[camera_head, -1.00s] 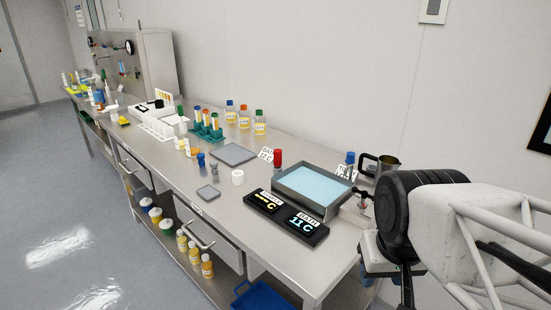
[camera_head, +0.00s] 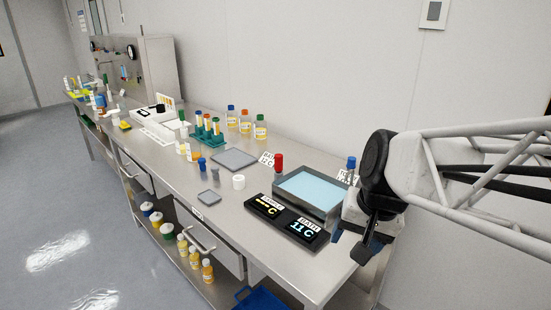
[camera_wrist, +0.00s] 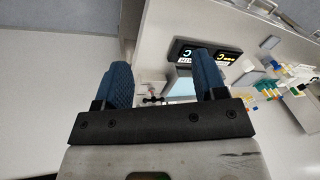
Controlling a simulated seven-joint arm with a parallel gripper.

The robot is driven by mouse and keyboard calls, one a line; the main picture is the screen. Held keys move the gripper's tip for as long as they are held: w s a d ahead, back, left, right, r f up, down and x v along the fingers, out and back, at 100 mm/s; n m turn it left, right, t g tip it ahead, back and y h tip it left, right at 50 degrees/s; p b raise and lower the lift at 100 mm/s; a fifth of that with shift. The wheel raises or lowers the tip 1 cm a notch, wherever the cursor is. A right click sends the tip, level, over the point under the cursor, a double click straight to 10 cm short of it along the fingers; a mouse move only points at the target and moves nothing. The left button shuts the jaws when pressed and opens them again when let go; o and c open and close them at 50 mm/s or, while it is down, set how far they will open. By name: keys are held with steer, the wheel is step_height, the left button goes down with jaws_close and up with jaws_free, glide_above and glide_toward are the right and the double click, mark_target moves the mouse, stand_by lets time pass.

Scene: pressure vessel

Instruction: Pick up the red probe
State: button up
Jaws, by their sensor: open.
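The red probe (camera_head: 279,162) stands upright on the bench in the head view, with a red top and a grey lower part. It is just behind the left end of the blue-surfaced bath (camera_head: 297,204). I cannot make it out in the wrist view. My gripper (camera_head: 358,246) is at the bench's right end, to the right of the displays and well apart from the probe. In the wrist view its two blue fingers (camera_wrist: 161,72) are spread with nothing held between them. My arm hides part of the bench's right end in the head view.
Two temperature displays (camera_head: 287,221) lie in front of the bath. A blue-topped probe (camera_head: 350,163) stands behind it. A white cylinder (camera_head: 238,182), a grey pad (camera_head: 234,158) and a green tube rack (camera_head: 207,136) are farther left. Open bench lies left of the displays.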

steer(key=w+a+m+y, duration=0.2)
steer(key=w+m, duration=0.1)
steer(key=w, duration=0.4)
steer(key=w+a+m+y, duration=0.1)
steer(key=w+a+m, duration=0.1)
steer(key=w, duration=0.5)
steer(key=m+t+y, duration=0.5)
steer(key=m+y, duration=0.2)
steer(key=m, duration=0.9)
glide_toward(281, 156)
steer(key=w+a, duration=0.2)
steer(key=a, duration=0.1)
steer(key=shift+s+d+f, duration=0.1)
steer(key=shift+d+f, duration=0.1)
steer(key=shift+f, duration=0.2)
steer(key=shift+x, duration=1.3)
steer(key=shift+x, duration=2.6)
